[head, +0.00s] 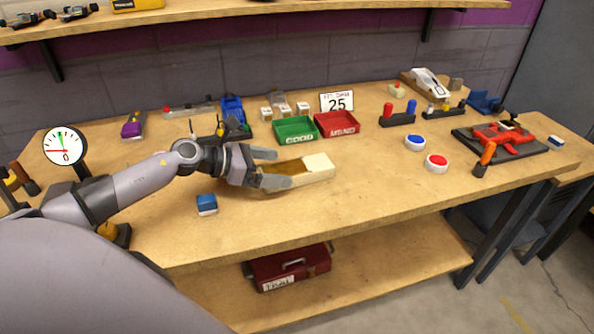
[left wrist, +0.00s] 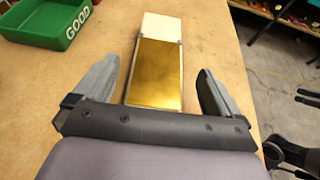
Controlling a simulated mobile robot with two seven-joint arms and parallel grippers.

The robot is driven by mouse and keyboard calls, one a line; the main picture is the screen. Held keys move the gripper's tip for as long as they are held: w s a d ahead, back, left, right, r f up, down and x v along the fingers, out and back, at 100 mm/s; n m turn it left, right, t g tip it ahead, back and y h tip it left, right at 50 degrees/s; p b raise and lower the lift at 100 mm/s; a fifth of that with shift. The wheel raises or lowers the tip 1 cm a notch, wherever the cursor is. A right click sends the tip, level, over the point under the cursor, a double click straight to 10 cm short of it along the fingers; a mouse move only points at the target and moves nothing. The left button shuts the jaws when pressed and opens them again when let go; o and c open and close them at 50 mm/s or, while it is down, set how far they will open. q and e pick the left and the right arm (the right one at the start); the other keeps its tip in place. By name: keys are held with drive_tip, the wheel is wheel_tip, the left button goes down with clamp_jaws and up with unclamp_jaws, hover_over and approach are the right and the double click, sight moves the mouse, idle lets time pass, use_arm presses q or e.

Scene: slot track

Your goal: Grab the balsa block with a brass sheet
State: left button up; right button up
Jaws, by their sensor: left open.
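The balsa block (head: 318,166) is a long pale wooden block lying on the workbench. A shiny brass sheet (left wrist: 155,72) covers the near part of its top, and the far end of the block (left wrist: 160,27) is bare and pale. My left gripper (head: 272,168) is open, with one finger on each side of the block's brass-covered end. In the left wrist view, gaps show between the block and both fingers (left wrist: 155,75). My right gripper is in neither view.
A green tray marked GOOD (head: 294,131) and a red tray (head: 337,125) stand just behind the block. A blue-and-white block (head: 206,204) lies left of the gripper. Blue (head: 415,142) and red (head: 436,162) buttons stand to the right. The bench front is mostly clear.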

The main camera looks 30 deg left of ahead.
sight(288, 169)
use_arm(q)
drive_tip(key=shift+x, duration=1.65)
drive_tip(key=shift+a, duration=0.1)
drive_tip(key=c, duration=1.1)
drive_tip(key=shift+o, duration=0.2)
drive_tip(key=shift+r, duration=0.15)
